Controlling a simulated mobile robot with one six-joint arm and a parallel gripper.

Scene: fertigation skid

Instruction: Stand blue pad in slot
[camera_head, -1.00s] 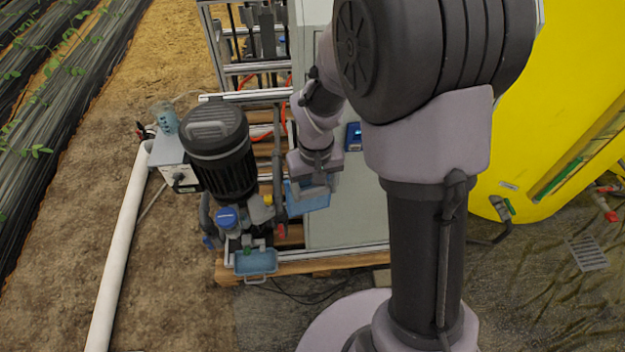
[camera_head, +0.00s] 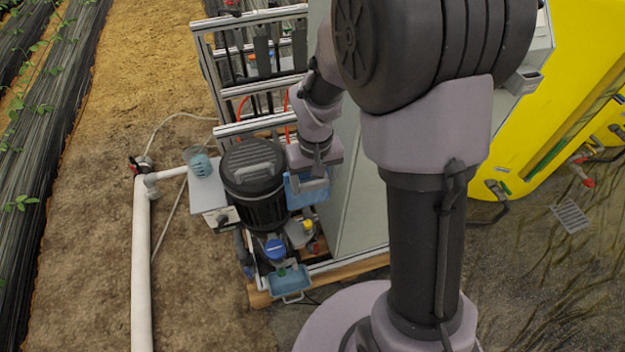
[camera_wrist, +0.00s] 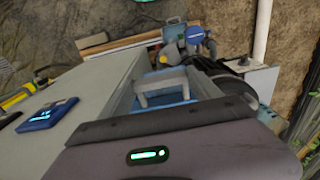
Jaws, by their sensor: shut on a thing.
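My gripper (camera_head: 312,178) is shut on the blue pad (camera_head: 306,194), a light-blue, flat-sided piece hanging below it beside the cabinet and right of the black motor. In the wrist view, the blue pad (camera_wrist: 176,97) shows partly behind a pale grey bracket, with its lower part hidden by the dark gripper edge. The pad is held in the air, and I see no contact with the skid. I cannot clearly make out the slot. A small light-blue tray (camera_head: 287,282) with a pale handle sits low at the skid's front, apart from the pad.
The black motor (camera_head: 254,180) stands close left of the held pad. The grey cabinet (camera_head: 361,215) is close on its right. An aluminium frame (camera_head: 245,83) rises behind. A dark-blue device (camera_wrist: 47,114) is at the cabinet. A white pipe (camera_head: 141,260) runs along the left.

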